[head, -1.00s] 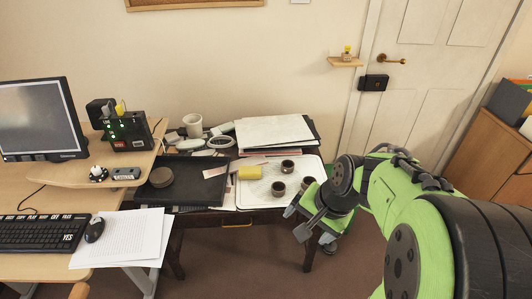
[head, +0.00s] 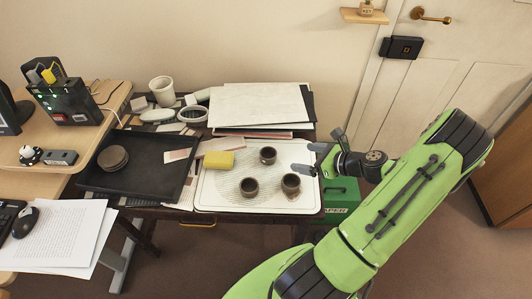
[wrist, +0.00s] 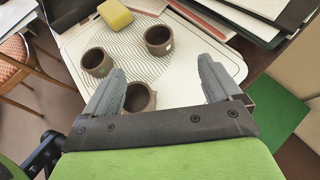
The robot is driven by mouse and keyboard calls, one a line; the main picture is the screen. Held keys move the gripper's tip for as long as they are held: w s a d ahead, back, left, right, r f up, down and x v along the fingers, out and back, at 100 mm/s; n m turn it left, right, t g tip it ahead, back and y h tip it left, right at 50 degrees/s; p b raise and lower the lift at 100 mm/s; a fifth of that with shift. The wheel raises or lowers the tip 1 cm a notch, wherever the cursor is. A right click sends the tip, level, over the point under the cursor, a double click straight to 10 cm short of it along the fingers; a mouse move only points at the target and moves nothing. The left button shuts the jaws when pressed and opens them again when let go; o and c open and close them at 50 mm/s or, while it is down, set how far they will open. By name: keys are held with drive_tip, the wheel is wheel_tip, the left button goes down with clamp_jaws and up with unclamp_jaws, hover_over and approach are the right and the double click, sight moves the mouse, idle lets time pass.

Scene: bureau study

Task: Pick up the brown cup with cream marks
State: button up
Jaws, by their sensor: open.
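Three small dark brown cups stand upright on a white tray (head: 222,201): a back cup (head: 268,155), a front-left cup (head: 249,187) and a front-right cup (head: 291,186). In the wrist view they are the upper cup (wrist: 158,40), the left cup (wrist: 97,62) and the nearest cup (wrist: 139,97). The upper one shows a small pale spot; I cannot tell which has cream marks. My gripper (head: 312,159) is open and empty at the tray's right edge.
A yellow sponge (head: 219,160) lies left of the cups. A black tray (head: 135,181) is further left, and stacked boards (head: 262,106) lie behind. A white pot (head: 162,91) stands at the back left. A green box (head: 341,197) is below the table's right side.

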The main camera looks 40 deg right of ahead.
drive_tip(key=b, duration=0.2)
approach(262, 153)
drive_tip(key=b+x, duration=0.1)
drive_tip(key=x, duration=0.2)
drive_tip(key=b+x, duration=0.1)
drive_tip(key=x, duration=0.1)
drive_tip(key=shift+w+d+f+b, duration=0.25)
drive_tip(key=shift+f+b, duration=0.05)
drive_tip(key=shift+r, duration=0.1)
drive_tip(key=c, duration=1.2)
